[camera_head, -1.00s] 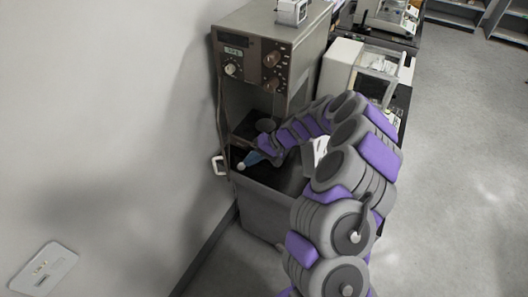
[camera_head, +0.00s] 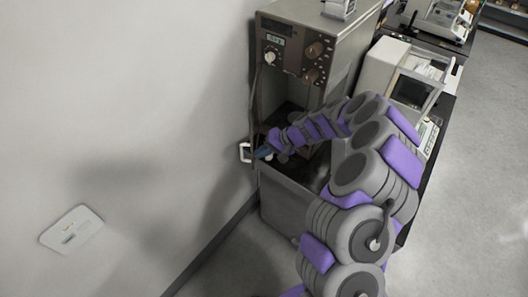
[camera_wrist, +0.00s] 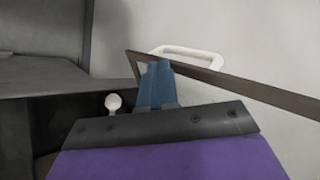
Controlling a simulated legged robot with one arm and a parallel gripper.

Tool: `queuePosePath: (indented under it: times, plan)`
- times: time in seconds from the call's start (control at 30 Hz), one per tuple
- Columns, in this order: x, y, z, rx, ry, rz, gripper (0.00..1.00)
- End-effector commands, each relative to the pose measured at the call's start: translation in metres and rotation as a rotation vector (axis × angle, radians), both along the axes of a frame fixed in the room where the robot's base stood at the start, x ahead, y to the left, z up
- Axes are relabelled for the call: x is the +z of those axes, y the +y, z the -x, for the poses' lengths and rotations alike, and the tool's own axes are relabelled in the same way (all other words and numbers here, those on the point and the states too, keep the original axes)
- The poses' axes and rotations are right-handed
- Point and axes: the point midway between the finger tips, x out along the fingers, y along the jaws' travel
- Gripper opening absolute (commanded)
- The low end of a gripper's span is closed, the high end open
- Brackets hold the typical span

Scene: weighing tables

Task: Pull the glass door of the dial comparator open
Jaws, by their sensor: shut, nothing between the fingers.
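The dial comparator (camera_head: 300,52) is a tall grey-brown cabinet with knobs, standing close to the wall. Its glass door stands swung out at the left side, seen almost edge-on as a thin brown frame (camera_head: 255,110). The white door handle (camera_head: 244,153) is on the wall side of that frame. In the wrist view the brown frame (camera_wrist: 250,90) runs slantwise, with the white handle (camera_wrist: 187,53) beyond it. My gripper (camera_head: 264,153), with blue fingers (camera_wrist: 157,68), is shut and empty on the inner side of the frame. I cannot tell whether it touches the frame.
A white round knob (camera_wrist: 113,102) is beside my fingers in the wrist view. A white glass-sided balance (camera_head: 413,85) stands to the right on a dark table. The wall (camera_head: 130,120) is close on the left and carries a white plate (camera_head: 71,229). Grey floor is clear at right.

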Motion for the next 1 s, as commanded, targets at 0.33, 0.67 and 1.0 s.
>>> queuePosePath:
  times: [0.33, 0.67, 1.0]
  plan:
    - [0.0, 0.043, -0.001, -0.171, 0.003, -0.003, 0.0]
    - [0.0, 0.051, -0.003, -0.216, 0.002, 0.0, 0.0]
    - [0.0, 0.046, -0.003, -0.217, 0.002, 0.0, 0.0]
